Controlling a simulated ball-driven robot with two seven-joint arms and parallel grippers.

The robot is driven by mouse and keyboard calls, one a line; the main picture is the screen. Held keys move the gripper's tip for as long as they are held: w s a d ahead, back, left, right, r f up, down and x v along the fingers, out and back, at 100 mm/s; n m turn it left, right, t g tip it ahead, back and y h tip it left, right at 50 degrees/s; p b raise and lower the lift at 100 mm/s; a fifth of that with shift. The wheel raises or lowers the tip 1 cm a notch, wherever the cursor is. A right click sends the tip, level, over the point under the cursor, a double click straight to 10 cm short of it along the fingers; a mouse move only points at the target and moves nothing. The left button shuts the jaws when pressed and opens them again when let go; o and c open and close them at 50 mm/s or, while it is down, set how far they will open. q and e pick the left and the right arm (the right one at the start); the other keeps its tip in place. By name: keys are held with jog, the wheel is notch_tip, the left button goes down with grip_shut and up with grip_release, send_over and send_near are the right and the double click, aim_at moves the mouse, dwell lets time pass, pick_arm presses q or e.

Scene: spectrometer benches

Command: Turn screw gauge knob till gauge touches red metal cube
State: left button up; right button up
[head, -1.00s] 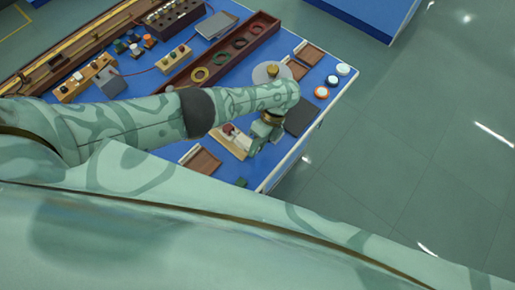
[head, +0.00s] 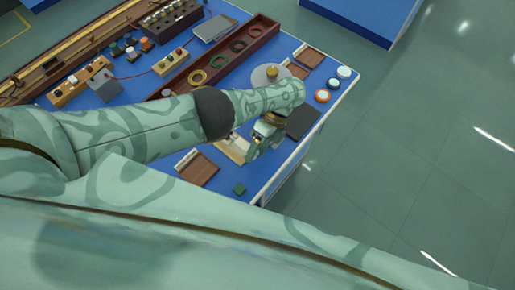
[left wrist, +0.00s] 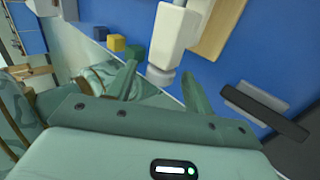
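In the left wrist view, a pale stepped body (left wrist: 180,28), apparently the screw gauge, points down between my fingers. Its narrow end (left wrist: 160,76), which looks like the knob, lies between the fingertips with gaps at the sides. My left gripper (left wrist: 162,80) is open around that end. In the head view my left gripper (head: 253,152) is low at the pale wooden base (head: 233,148), and my forearm and hand cover most of the gauge. I cannot make out the red metal cube in either view now. My right gripper does not show.
Blue (left wrist: 100,33), yellow (left wrist: 116,43) and green (left wrist: 135,52) cubes lie near the left finger. A brown tray (head: 198,168) and dark plate (head: 302,122) flank the hand. A round disc (head: 270,76) stands behind. The table's right edge is close.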

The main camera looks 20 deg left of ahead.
pick_arm(q)
jog(key=b+v, duration=0.6)
jog(key=v, duration=1)
jog(key=shift+r, duration=0.15)
